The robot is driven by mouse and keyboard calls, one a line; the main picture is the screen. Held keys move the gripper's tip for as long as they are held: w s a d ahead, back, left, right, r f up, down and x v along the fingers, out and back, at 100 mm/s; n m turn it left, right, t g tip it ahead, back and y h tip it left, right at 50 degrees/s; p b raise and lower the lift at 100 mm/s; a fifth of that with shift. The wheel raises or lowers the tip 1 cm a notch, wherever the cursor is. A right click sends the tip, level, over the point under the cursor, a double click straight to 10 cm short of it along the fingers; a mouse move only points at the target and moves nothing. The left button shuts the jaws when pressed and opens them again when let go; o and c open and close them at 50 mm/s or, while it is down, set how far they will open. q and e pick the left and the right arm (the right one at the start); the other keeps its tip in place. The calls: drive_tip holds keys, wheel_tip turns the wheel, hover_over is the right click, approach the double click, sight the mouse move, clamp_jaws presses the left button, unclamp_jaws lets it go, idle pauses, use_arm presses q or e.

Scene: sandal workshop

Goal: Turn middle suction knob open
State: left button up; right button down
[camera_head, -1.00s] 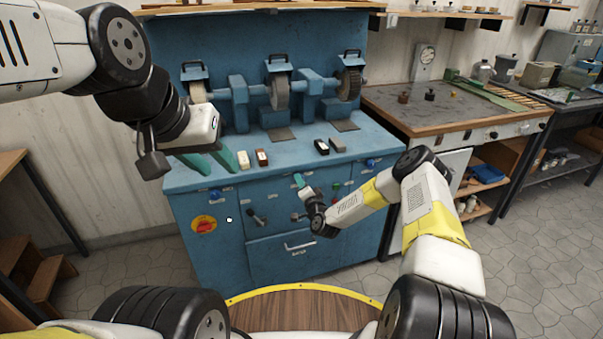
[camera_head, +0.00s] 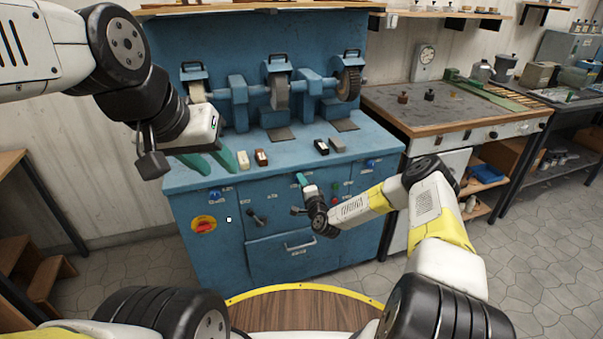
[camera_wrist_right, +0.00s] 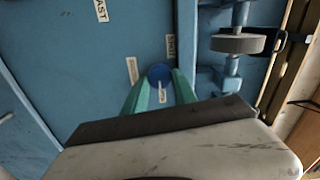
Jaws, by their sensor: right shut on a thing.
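The middle suction knob (camera_wrist_right: 159,72) is a round blue knob on the blue cabinet front, with a white pointer. In the right wrist view it sits between the green fingertips of my right gripper (camera_wrist_right: 160,82), which is shut on it. A label reading "SHUT" is beside the knob, and another small white label is to its left. In the head view my right gripper (camera_head: 301,180) reaches the cabinet front and hides the knob. My left gripper (camera_head: 212,162) hangs over the left end of the cabinet top, its green fingers apart and empty.
Other blue knobs sit on the left (camera_head: 215,195) and right (camera_head: 370,163) of the cabinet front. A red-and-yellow switch (camera_head: 203,225), a dark lever (camera_head: 255,216) and a drawer handle (camera_head: 299,246) are below. Brushes lie on the cabinet top. Grinding wheels (camera_head: 280,92) stand behind.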

drive_tip(key=shift+d, duration=0.1)
drive_tip(key=c, duration=1)
unclamp_jaws()
drive_tip(key=v, duration=0.7)
drive_tip(key=shift+s, duration=0.35)
drive_tip(key=shift+d, duration=0.15)
drive_tip(key=shift+r, duration=0.1)
